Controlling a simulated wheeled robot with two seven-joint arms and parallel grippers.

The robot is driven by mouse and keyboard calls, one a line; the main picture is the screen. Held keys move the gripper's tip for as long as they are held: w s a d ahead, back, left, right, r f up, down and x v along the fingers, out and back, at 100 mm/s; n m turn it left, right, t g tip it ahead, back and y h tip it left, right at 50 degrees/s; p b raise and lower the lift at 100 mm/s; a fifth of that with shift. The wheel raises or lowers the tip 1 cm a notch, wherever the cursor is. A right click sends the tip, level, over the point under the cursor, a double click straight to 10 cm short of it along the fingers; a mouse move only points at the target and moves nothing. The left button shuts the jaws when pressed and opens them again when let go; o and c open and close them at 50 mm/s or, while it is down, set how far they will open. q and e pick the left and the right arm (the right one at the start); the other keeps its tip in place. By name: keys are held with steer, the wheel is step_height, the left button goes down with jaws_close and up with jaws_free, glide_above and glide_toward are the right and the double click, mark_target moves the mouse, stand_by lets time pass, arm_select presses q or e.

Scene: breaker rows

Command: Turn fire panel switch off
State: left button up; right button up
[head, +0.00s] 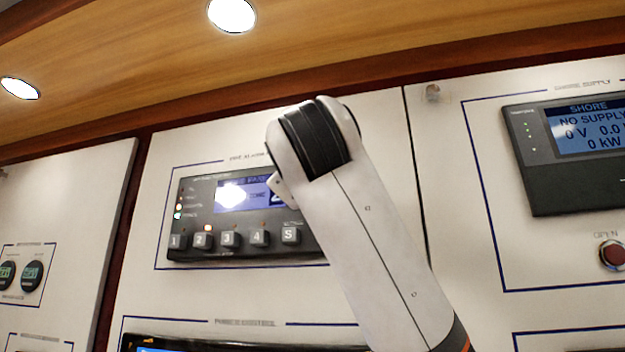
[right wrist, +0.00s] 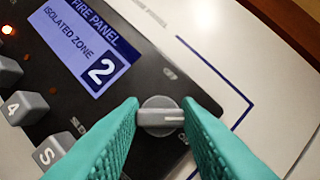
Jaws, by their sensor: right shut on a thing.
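The fire panel (head: 217,247) is a dark unit on the white wall in the head view, with a lit blue screen and a row of grey buttons. Its right part is hidden behind my right arm. In the right wrist view the fire panel (right wrist: 165,75) shows a screen reading "FIRE PANEL ISOLATED ZONE 2". The fire panel switch (right wrist: 158,117) is a round grey knob with a raised bar lying roughly level in that view. My right gripper (right wrist: 160,104) has teal fingers, shut on the switch from both sides. My left gripper is not in view.
Grey buttons, among them the S button (right wrist: 48,152), sit left of the fingers. A shore supply unit (head: 570,185) and a red button (head: 612,254) are on the right panel. Another screen (head: 240,345) lies below. A wooden ceiling (head: 330,60) slopes overhead.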

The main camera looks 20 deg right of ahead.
steer(key=shift+r+n+g+y+p, duration=0.1)
steer(key=shift+n+g+y+p, duration=0.4)
steer(key=shift+n, duration=1.15)
steer(key=shift+n+g+y+p, duration=0.35)
steer(key=shift+n+y+p, duration=0.15)
steer(key=shift+n, duration=1.1)
steer(key=shift+r+n+g+y+p, duration=0.1)
steer(key=shift+n+g+y+p, duration=0.45)
steer(key=shift+n, duration=1.1)
steer(key=shift+f, duration=0.1)
steer(key=o, duration=0.9)
steer(key=shift+o, duration=0.3)
steer(key=shift+s+a, duration=0.1)
steer(key=shift+a, duration=0.05)
steer(key=shift+s, duration=0.1)
